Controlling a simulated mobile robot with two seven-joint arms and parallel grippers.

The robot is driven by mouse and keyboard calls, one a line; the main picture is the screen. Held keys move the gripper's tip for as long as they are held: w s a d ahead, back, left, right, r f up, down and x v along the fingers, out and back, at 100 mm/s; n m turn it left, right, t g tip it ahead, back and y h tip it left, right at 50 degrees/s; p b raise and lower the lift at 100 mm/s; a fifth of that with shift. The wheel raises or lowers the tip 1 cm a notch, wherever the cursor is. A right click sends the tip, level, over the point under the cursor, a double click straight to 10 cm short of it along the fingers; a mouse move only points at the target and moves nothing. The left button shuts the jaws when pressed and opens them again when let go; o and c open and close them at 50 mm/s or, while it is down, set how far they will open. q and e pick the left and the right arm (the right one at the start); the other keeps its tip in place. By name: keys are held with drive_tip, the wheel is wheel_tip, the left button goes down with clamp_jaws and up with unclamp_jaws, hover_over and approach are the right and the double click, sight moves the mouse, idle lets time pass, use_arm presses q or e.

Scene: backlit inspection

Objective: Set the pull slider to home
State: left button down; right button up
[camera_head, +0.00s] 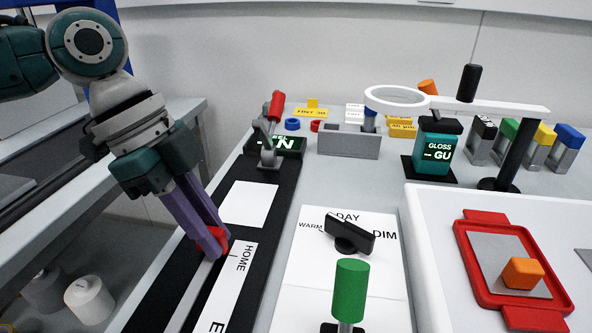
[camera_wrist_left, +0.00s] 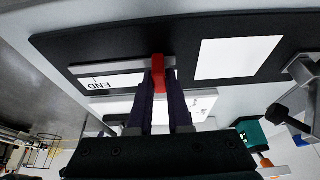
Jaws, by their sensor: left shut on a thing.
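The pull slider's red knob (camera_head: 211,241) sits in a grey slot (camera_head: 187,303) on a long black panel at the left of the bench. The knob is at the slot's far end, beside the HOME mark on a white label strip (camera_head: 232,290). My left gripper (camera_head: 216,232), with purple fingers, is shut on the knob and partly hides it. In the left wrist view the red knob (camera_wrist_left: 158,73) shows between the dark fingers, at the slot end away from END. My right gripper is not in view.
A red-handled lever (camera_head: 276,106) stands farther up the panel. A black rotary knob (camera_head: 349,235) and a green handle (camera_head: 350,290) stand to the right. A ring magnifier (camera_head: 398,98) overhangs the back. A red tray (camera_head: 477,282) holds an orange block at right.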

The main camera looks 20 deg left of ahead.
use_arm(q)
drive_tip(key=c, duration=0.8)
unclamp_jaws()
drive_tip(key=shift+w, duration=0.15)
drive_tip(key=shift+c, duration=0.2)
drive_tip(key=p+v, duration=0.1)
drive_tip(key=v, duration=0.9)
